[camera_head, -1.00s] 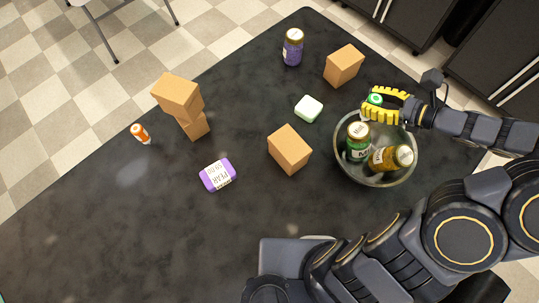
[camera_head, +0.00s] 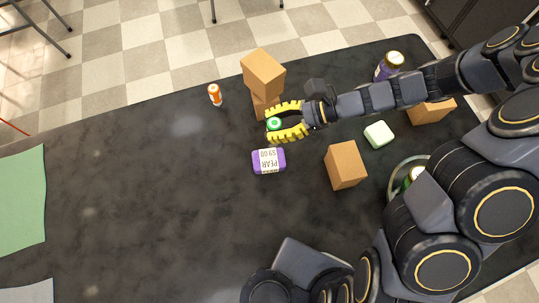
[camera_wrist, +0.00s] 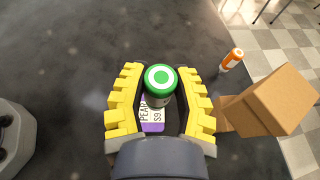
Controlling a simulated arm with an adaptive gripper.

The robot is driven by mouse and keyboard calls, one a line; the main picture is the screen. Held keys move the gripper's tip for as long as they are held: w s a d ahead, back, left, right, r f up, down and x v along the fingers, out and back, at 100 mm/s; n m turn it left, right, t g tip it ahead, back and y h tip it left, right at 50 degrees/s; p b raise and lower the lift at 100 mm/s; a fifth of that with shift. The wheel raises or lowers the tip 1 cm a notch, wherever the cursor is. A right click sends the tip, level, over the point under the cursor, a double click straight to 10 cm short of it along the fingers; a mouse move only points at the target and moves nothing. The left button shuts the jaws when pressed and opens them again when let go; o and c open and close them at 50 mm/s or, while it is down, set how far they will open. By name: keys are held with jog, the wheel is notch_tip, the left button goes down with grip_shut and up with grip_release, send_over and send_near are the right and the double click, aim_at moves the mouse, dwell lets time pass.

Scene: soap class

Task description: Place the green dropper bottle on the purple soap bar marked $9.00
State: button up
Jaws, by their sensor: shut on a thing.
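The green dropper bottle (camera_head: 273,124) is held between the yellow fingers of my gripper (camera_head: 281,122), upright with its green cap facing the camera. In the wrist view the green-capped bottle (camera_wrist: 161,82) sits between the two fingers of my gripper (camera_wrist: 160,95). The purple soap bar (camera_head: 269,161) lies on the dark table just below the gripper in the head view, its white label reading PEAR and $9.00. In the wrist view the soap bar (camera_wrist: 151,120) shows under and behind the bottle, partly hidden. The bottle's height above the table is hard to tell.
Stacked cardboard boxes (camera_head: 262,73) stand close beside the gripper. An orange bottle (camera_head: 215,94) stands to their left. A pale green soap (camera_head: 379,134), a single box (camera_head: 345,165) and a glass bowl (camera_head: 396,180), partly hidden by my arm, are to the right.

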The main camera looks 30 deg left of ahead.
jog(key=shift+s+a+f, duration=0.1)
jog(key=shift+s+a, duration=0.25)
jog(key=shift+s+a+f, duration=0.1)
jog(key=shift+f, duration=0.15)
jog(key=shift+n, duration=0.3)
jog(key=shift+f, duration=3.7)
jog(key=shift+f, duration=0.15)
jog(key=o, duration=0.9)
